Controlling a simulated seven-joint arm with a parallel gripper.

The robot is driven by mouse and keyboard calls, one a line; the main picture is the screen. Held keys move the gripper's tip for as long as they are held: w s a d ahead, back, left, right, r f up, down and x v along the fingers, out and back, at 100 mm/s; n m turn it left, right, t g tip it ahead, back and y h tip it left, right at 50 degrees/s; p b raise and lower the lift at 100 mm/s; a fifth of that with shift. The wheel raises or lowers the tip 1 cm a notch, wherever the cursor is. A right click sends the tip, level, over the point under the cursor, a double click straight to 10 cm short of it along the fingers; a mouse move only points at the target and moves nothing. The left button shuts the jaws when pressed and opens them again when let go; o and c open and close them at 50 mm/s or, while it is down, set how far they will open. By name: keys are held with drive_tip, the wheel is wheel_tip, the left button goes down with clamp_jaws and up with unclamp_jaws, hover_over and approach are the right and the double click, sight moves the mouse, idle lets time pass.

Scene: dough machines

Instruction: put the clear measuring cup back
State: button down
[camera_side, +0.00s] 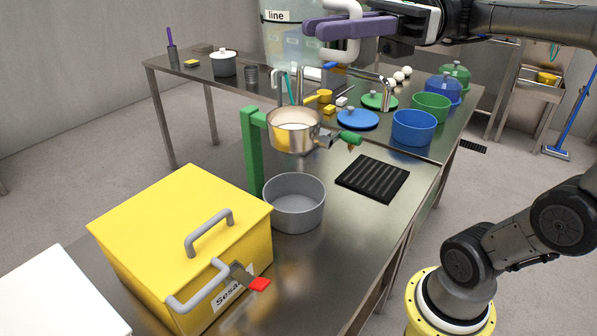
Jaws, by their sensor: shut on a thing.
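The clear measuring cup (282,42) is a large see-through vessel with a white label reading "line". It shows at the top centre, cut off by the top edge, and hides part of the back table. A white handle (345,50) is on its right side. My gripper (318,27) has purple fingers and is shut on this handle. The cup appears upright and held high; its height above the table cannot be told.
Below are a steel pan (293,129) on a green stand (252,150), a grey pot (294,204), a yellow box (170,230) and a black grate (373,179). Blue bowl (414,127), green bowl (431,106) and lids crowd the back right. Bare metal lies around the grate.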

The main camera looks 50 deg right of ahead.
drive_tip(key=s+f+n+g, duration=0.1)
drive_tip(key=f, duration=1.4)
drive_tip(key=s+a+f+n+g+y, duration=0.1)
drive_tip(key=f+g, duration=0.1)
drive_tip(key=f, duration=1.3)
drive_tip(key=s+f+n+g, duration=0.1)
drive_tip(key=f+g, duration=0.1)
drive_tip(key=f, duration=1.3)
drive_tip(key=shift+s+a, duration=0.1)
drive_tip(key=shift+a, duration=0.15)
drive_tip(key=c, duration=1.3)
unclamp_jaws()
drive_tip(key=shift+f, duration=0.1)
drive_tip(key=o, duration=0.4)
drive_tip(key=shift+o, duration=0.2)
